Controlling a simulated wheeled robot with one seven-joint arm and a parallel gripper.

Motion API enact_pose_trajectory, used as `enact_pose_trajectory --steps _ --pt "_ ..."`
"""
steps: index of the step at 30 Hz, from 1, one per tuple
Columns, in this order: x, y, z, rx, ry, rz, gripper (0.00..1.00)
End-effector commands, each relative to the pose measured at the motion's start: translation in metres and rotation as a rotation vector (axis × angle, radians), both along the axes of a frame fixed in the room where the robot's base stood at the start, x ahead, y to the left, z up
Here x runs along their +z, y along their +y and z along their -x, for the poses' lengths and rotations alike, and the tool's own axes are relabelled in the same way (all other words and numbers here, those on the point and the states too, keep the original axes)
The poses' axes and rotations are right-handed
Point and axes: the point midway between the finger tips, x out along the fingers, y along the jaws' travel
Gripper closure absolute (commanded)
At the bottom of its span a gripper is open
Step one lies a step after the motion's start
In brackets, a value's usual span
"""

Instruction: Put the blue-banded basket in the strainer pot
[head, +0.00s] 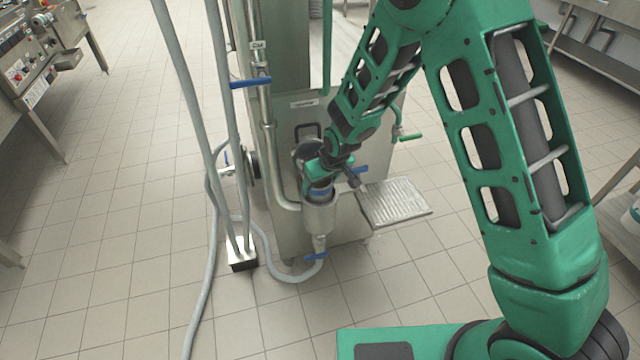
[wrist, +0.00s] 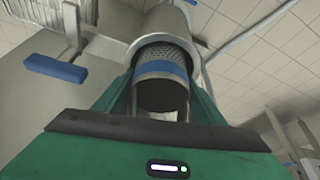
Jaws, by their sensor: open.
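The blue-banded basket (wrist: 160,68) is a perforated metal cylinder with a blue band and a dark near end. In the wrist view its far part sits inside the rim of the strainer pot (wrist: 136,47), with the banded part outside. In the head view the pot (head: 319,217) is a steel cup on the machine's front, and the basket (head: 320,191) shows at its mouth. My gripper (head: 318,178) is just above the pot. In the wrist view its green fingers (wrist: 163,88) stand apart on either side of the basket. The basket's lower part is hidden in the pot.
The steel machine (head: 340,225) stands behind the pot, with a blue-handled valve (head: 317,256) below it. A ribbed drip tray (head: 395,202) juts out right. A blue lever (head: 250,82) and grey hoses (head: 195,90) are left. The tiled floor in front is mostly clear.

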Motion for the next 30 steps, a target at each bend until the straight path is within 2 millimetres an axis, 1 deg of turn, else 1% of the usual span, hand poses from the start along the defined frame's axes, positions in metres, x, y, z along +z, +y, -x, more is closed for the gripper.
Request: enact_pose_trajectory --steps 1,4,15,21,25,30 --pt "-0.001 -0.001 0.004 0.002 0.009 0.005 0.19" --pt "0.012 -0.003 0.006 0.001 0.008 0.005 0.18" --pt "0.075 -0.015 0.026 0.0 0.001 0.001 0.18" --pt "0.103 -0.02 0.036 0.001 0.0 0.0 0.18" --pt "0.113 -0.023 0.04 0.001 0.001 0.001 0.18" --pt "0.118 -0.024 0.042 0.001 0.002 0.002 0.18"
